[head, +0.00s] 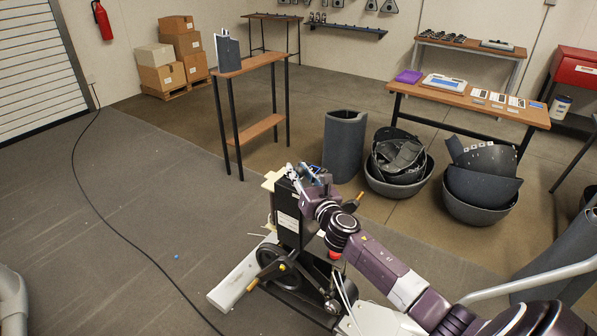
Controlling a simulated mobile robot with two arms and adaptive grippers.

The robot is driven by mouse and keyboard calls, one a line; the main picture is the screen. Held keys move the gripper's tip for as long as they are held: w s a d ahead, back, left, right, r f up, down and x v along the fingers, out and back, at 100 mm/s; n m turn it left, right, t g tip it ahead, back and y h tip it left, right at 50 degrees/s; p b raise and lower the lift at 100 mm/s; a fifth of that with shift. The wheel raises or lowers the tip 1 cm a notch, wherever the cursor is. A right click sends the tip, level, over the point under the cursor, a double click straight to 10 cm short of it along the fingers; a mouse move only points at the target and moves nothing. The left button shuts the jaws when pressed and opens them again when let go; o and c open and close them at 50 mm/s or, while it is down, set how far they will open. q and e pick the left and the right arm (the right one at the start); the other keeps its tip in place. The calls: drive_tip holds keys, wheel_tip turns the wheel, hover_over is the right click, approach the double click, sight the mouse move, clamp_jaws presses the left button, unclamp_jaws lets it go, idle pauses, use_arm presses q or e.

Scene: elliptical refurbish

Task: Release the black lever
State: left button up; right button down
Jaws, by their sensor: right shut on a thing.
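The partly stripped elliptical machine (290,222) stands on the floor in the lower middle, with a black upright body and a pale base bar. My right arm comes in from the lower right. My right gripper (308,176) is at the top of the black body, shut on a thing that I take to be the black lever. The lever itself is too small and too covered by the gripper to make out. My left gripper is not in view.
A narrow wooden table (250,65) stands behind the machine. Grey bins (396,188) with black shells and a grey cylinder (343,145) stand to the right, before a workbench (470,98). A black cable (82,190) crosses the open floor at left.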

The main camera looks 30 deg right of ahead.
drive_tip(key=shift+w+r, duration=0.1)
drive_tip(key=shift+r, duration=0.2)
drive_tip(key=c, duration=1.8)
unclamp_jaws()
drive_tip(key=shift+o, duration=1.1)
drive_tip(key=shift+f, duration=0.1)
drive_tip(key=s+a, duration=0.2)
drive_tip(key=s, duration=1)
drive_tip(key=shift+a, duration=0.15)
